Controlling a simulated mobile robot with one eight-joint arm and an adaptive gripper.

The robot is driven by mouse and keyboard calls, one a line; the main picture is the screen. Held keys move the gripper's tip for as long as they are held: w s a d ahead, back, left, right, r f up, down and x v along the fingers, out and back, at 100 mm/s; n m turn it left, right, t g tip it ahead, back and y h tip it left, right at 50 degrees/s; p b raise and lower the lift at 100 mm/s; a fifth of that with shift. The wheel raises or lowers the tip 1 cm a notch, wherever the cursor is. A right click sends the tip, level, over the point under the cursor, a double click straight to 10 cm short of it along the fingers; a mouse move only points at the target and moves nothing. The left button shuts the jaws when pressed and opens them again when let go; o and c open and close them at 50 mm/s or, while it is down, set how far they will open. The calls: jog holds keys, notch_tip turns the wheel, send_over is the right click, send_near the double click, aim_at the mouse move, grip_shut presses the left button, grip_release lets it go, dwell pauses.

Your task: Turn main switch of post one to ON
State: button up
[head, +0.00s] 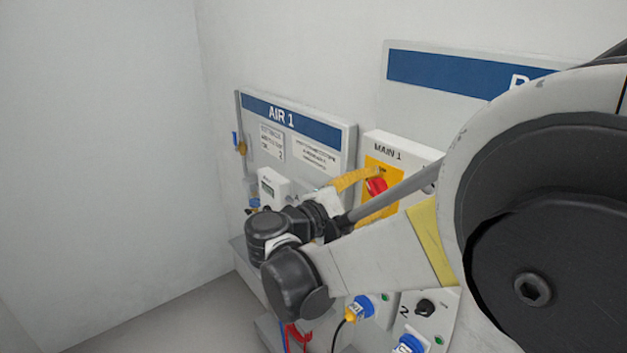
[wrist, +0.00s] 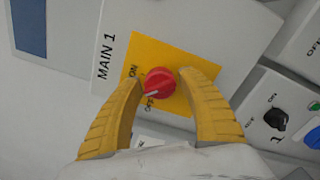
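The main switch is a red rotary knob (wrist: 160,82) on a yellow plate (wrist: 187,52) of the white box marked MAIN 1 (wrist: 107,55). Its white pointer mark points to the lower left in the wrist view, nearer the OFF label than the ON label. My gripper (wrist: 161,78) has its yellow fingers spread on both sides of the knob, with a narrow gap seeming to show at each fingertip. In the head view the knob (head: 376,186) shows beside a yellow finger of my gripper (head: 362,178); my arm hides part of the box.
The AIR 1 panel (head: 318,131) stands left of the MAIN 1 box. Below are blue plugs (head: 362,306) and a small black knob (head: 425,308). In the wrist view, another black knob (wrist: 275,119) sits to the right. Open floor lies at left.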

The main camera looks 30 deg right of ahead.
jog(key=shift+o, duration=0.3)
jog(key=s+a, duration=0.1)
jog(key=a, duration=1.1)
